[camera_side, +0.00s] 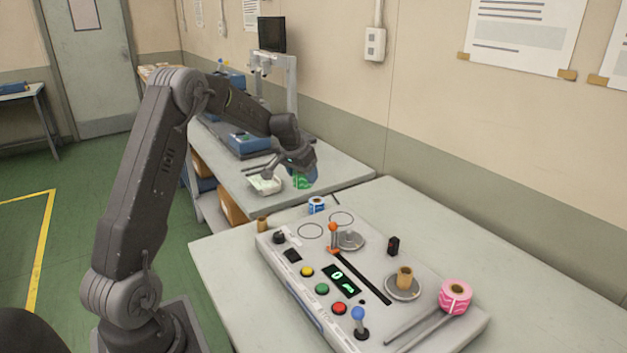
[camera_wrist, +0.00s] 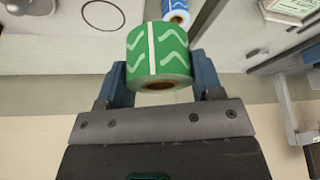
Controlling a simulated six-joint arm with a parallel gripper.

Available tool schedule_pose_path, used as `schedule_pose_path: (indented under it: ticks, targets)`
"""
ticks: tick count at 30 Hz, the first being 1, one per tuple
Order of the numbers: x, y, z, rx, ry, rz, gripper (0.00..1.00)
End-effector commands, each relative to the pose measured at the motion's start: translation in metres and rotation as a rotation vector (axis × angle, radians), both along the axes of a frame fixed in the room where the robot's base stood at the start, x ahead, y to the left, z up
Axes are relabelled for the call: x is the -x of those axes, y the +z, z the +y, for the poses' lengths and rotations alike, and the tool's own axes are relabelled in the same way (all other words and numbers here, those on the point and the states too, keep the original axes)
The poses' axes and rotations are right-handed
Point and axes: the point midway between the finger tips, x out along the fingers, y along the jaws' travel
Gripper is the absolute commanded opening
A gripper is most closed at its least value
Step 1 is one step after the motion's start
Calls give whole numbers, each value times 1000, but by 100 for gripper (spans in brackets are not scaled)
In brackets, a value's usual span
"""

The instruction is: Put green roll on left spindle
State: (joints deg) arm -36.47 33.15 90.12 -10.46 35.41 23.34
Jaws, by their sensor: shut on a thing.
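The green roll (camera_side: 302,182), with white marks, is held between the fingers of my gripper (camera_side: 300,172). In the wrist view the green roll (camera_wrist: 158,55) sits between both fingers of my gripper (camera_wrist: 160,82), its brown core opening showing on the near side. It hangs in the air beyond the far-left end of the rewinder (camera_side: 370,265), apart from the spindles. The left spindle (camera_side: 348,240) shows as a bare metal disc with no roll. The other spindle (camera_side: 403,290) to its right carries a brown core (camera_side: 404,274).
A blue roll (camera_side: 316,205) stands near the rewinder's far edge, and a brown core (camera_side: 262,224) stands at its left corner. An orange-topped lever (camera_side: 333,238) rises beside the left spindle. A pink roll (camera_side: 456,294) and a blue-knobbed lever (camera_side: 359,322) are at the right.

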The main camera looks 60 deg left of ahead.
Motion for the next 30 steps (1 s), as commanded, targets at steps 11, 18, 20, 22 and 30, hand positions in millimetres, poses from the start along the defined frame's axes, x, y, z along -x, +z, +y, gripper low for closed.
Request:
schedule_pose_path:
  ticks: [11, 18, 20, 22, 30]
  targets:
    - [1, 1, 1, 0, 0, 0, 53]
    - [-2, 0, -7, 0, -3, 2, 43]
    - [-6, 0, -18, 2, -5, 5, 43]
    - [-13, -2, -38, 2, -8, 9, 43]
    - [-34, -7, -132, -1, -7, 9, 43]
